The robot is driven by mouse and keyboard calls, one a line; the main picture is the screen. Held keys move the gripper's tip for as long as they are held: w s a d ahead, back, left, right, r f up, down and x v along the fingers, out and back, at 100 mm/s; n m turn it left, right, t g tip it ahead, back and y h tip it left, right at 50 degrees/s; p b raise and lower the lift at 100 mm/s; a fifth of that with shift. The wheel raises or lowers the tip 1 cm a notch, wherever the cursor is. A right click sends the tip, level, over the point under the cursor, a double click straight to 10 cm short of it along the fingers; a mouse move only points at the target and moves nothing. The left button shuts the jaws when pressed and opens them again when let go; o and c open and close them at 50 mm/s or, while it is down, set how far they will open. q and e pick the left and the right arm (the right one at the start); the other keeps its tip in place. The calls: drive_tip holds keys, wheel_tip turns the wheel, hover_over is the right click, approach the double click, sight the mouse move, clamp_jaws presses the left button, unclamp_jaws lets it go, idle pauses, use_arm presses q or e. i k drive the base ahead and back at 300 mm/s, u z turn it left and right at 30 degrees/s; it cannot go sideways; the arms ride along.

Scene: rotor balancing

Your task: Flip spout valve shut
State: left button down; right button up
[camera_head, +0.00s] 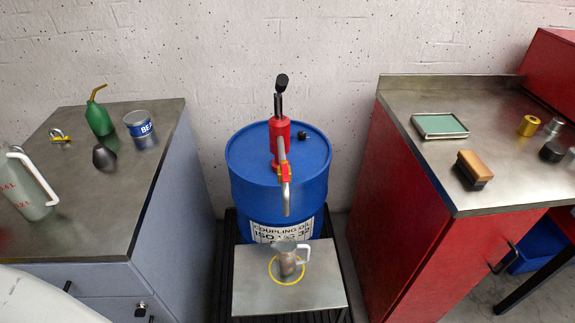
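A red hand pump (280,140) with a black-topped handle (281,84) stands upright on a blue drum (250,165). A grey metal spout (286,198) bends down from it in front of the drum. Neither gripper is in view.
The left bench (150,110) holds a green oil can (98,118), a blue-labelled tin (140,125), a dark bulb (104,157) and a large jug (28,188). The right red cabinet (400,210) carries a tray (440,126), a brush (474,168) and small cylinders.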

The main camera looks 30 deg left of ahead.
sight(283, 164)
drive_tip(key=z, duration=1.75)
drive_tip(key=i, duration=1.7)
drive_tip(key=u, duration=2.95)
